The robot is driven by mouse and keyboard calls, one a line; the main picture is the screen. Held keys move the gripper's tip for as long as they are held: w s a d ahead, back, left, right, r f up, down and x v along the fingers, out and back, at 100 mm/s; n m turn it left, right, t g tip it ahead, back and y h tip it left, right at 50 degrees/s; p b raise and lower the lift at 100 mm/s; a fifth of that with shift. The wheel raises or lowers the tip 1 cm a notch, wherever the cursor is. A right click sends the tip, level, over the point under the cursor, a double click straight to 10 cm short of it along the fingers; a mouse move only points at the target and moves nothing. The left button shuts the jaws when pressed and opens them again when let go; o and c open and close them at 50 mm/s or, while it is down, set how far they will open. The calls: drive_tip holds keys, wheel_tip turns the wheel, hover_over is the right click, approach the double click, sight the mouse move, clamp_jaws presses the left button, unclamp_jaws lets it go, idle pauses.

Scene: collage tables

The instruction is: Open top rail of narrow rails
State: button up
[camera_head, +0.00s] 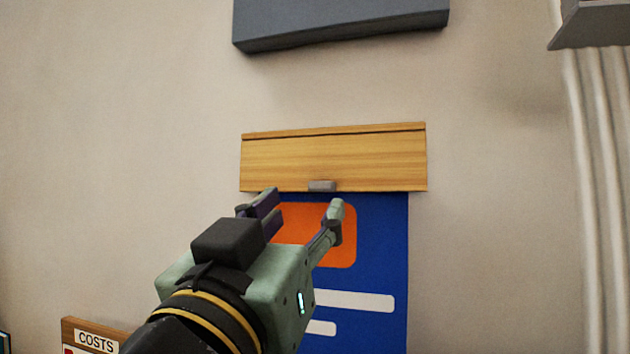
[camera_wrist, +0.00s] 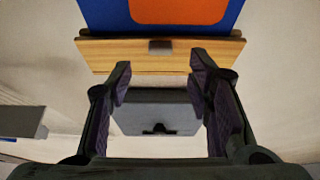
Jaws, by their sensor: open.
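The top rail (camera_head: 350,158) is a wide wooden board on the wall, with a small grey handle (camera_head: 321,186) at the middle of its lower edge. The rail also shows in the wrist view (camera_wrist: 115,55), with the handle (camera_wrist: 160,47) near its middle. A blue poster (camera_head: 385,250) with an orange patch and white bars hangs below the rail. My gripper (camera_head: 302,202) is open and empty, just below the handle in the head view, in front of the poster. Its fingers are apart from the handle in the wrist view.
A dark grey box (camera_head: 340,25) is on the wall above the rail. Another grey fixture (camera_head: 595,22) with pale vertical pipes (camera_head: 598,180) is at the right. A board labelled COSTS (camera_head: 96,340) is at the lower left. The wall beside the rail is clear.

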sight(320, 189)
drive_tip(key=p+x, duration=0.1)
drive_tip(key=x, duration=0.5)
drive_tip(key=shift+w+p, duration=0.2)
drive_tip(key=shift+p, duration=0.15)
clamp_jaws()
idle(0.5)
